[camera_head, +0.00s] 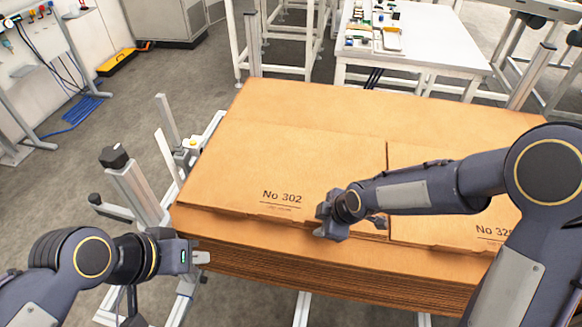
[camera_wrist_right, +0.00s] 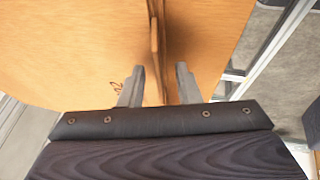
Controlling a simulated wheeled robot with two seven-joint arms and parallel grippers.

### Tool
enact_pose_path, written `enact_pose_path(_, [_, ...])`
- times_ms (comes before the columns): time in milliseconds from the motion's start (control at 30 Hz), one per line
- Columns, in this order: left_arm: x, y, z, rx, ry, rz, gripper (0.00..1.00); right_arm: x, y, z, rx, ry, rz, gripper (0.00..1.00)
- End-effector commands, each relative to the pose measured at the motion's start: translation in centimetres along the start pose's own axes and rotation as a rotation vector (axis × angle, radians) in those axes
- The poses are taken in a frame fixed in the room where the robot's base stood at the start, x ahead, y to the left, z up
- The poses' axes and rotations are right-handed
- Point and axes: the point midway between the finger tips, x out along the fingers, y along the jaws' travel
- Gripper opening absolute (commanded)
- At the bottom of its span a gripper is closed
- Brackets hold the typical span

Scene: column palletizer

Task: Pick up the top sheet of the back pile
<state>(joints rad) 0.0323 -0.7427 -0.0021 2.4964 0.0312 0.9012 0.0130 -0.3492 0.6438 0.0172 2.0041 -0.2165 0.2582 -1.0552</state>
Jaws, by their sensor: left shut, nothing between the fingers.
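A large stack of brown cardboard sheets (camera_head: 330,274) lies in front of me, its layered edges showing at the front. On top lie flat cardboard pieces. The left one, marked "No 302" (camera_head: 240,165), meets a second marked piece (camera_head: 440,232) at a dark seam. My right gripper (camera_head: 331,222) is at the front edge of the top cardboard, near that seam. In the right wrist view its fingers (camera_wrist_right: 158,75) are apart, with a cardboard edge (camera_wrist_right: 155,40) running between them. I cannot tell whether they touch it. My left gripper (camera_head: 203,258) is shut and empty, beside the stack's front left corner.
A grey post frame (camera_head: 133,190) stands left of the stack. A white table (camera_head: 420,50) with small parts is behind it. A yellow-and-black case (camera_head: 118,62) and blue cables (camera_head: 75,112) lie on the floor at left. Open floor shows left of the stack.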

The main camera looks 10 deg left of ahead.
Motion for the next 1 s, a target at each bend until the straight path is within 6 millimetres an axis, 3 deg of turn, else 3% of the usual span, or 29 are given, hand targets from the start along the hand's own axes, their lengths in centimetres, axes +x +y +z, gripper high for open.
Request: enact_pose_path(1000, [0.72, -0.33, 0.36, 0.000, 0.000, 0.000, 0.00, 0.50, -0.07, 0.19, 0.001, 0.001, 0.001, 0.30])
